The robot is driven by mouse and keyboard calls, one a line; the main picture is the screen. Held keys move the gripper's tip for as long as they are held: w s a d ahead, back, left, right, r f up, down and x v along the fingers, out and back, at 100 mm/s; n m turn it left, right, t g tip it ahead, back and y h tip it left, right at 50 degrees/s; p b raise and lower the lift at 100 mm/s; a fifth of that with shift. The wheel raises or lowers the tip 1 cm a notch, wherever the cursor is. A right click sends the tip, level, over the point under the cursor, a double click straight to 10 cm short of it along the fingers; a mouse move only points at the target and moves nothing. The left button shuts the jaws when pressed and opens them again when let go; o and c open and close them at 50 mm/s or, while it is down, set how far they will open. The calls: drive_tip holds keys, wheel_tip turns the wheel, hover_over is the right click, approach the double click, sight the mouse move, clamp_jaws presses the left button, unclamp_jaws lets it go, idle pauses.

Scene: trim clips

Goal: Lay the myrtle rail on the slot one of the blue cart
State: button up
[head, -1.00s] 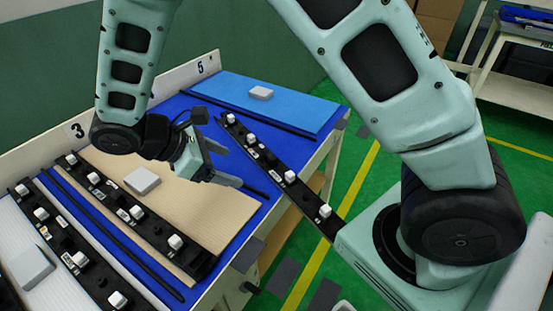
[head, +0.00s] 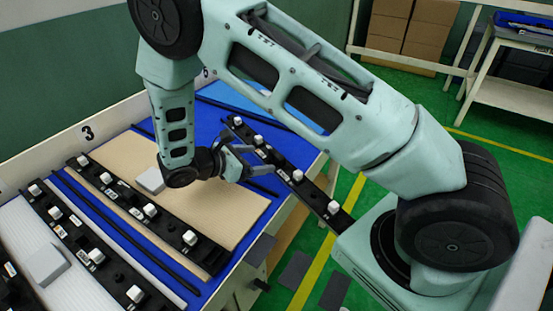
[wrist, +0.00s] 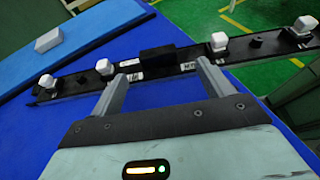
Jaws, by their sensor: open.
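A black rail (head: 315,192) with several white clips lies slantwise on the blue cart top (head: 222,125), its near end sticking out past the cart's edge. In the wrist view the rail (wrist: 158,60) crosses from left to right ahead of the fingers. It bears small white labels, too small to read surely as myrtle. My gripper (head: 243,160) is open and empty beside the rail. In the wrist view its fingertips (wrist: 166,72) reach the rail's near edge; I cannot tell whether they touch. Slot one's marking is not visible.
More black rails with white clips lie at left, beside a tan panel (head: 225,205) at number 3 and a white panel (head: 70,290). A blue panel with a grey block (wrist: 62,37) lies beyond the rail. A white bench (head: 520,95) stands back right. Green floor is open.

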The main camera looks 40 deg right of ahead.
sight(273, 156)
drive_tip(key=shift+p+x, duration=0.55)
drive_tip(key=shift+x, duration=2.65)
drive_tip(key=shift+w, duration=0.2)
drive_tip(key=c, duration=1.3)
drive_tip(key=shift+c, duration=0.3)
drive_tip(key=shift+r, duration=0.15)
